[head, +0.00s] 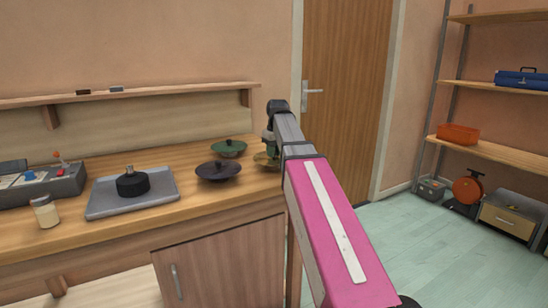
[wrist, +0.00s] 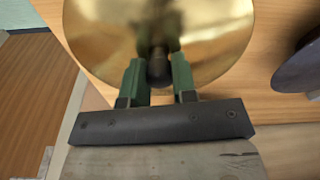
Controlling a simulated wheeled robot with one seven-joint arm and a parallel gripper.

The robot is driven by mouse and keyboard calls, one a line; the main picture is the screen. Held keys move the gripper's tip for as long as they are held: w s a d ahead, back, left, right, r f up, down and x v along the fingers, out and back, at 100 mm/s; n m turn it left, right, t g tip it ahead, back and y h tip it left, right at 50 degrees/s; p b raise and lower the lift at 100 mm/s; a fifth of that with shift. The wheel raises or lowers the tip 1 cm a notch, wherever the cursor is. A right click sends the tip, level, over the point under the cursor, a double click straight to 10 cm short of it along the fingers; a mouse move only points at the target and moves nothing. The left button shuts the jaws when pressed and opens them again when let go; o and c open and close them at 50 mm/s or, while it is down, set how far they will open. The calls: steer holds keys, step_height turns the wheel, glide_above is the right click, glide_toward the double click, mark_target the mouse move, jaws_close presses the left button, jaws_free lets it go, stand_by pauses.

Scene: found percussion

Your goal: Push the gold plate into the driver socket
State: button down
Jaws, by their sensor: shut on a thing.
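The gold plate (wrist: 215,40) fills the top of the wrist view, a round shiny disc with a dark knob (wrist: 158,70) at its middle. My gripper (wrist: 158,78) has its green fingers shut on this knob. In the head view the gold plate (head: 262,160) shows only in part behind my arm, at the right end of the wooden counter. I cannot tell whether it touches the counter. A black round part with a short stub (head: 132,184) stands on a grey base (head: 105,206) on the counter; it may be the driver socket. My gripper is well to its right.
A dark purple plate (head: 218,172) and a green plate (head: 228,148) sit on the counter between the grey base and my gripper. A small jar (head: 45,212) and a control box (head: 40,185) are at the left. A shelf (head: 150,92) runs above.

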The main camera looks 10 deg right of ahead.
steer(key=shift+r, duration=0.15)
steer(key=shift+r, duration=0.6)
step_height(320, 180, up, 3)
steer(key=shift+w+f, duration=0.1)
steer(key=shift+f, duration=0.05)
steer(key=w+a+r, duration=0.3)
steer(key=a+r, duration=0.4)
steer(key=a, duration=0.4)
steer(key=s+a+r+n, duration=0.1)
steer(key=s+a, duration=0.4)
steer(key=a, duration=0.8)
steer(key=s+a+r+n, duration=0.1)
steer(key=s+a+n, duration=0.2)
steer(key=a, duration=1)
steer(key=s+a+r+n, duration=0.1)
steer(key=s+a+n, duration=0.1)
steer(key=s+a, duration=0.5)
steer(key=a, duration=0.6)
steer(key=shift+s+a+y, duration=0.25)
steer(key=shift+a+y, duration=0.05)
steer(key=shift+a, duration=0.05)
steer(key=shift+f, duration=2.8)
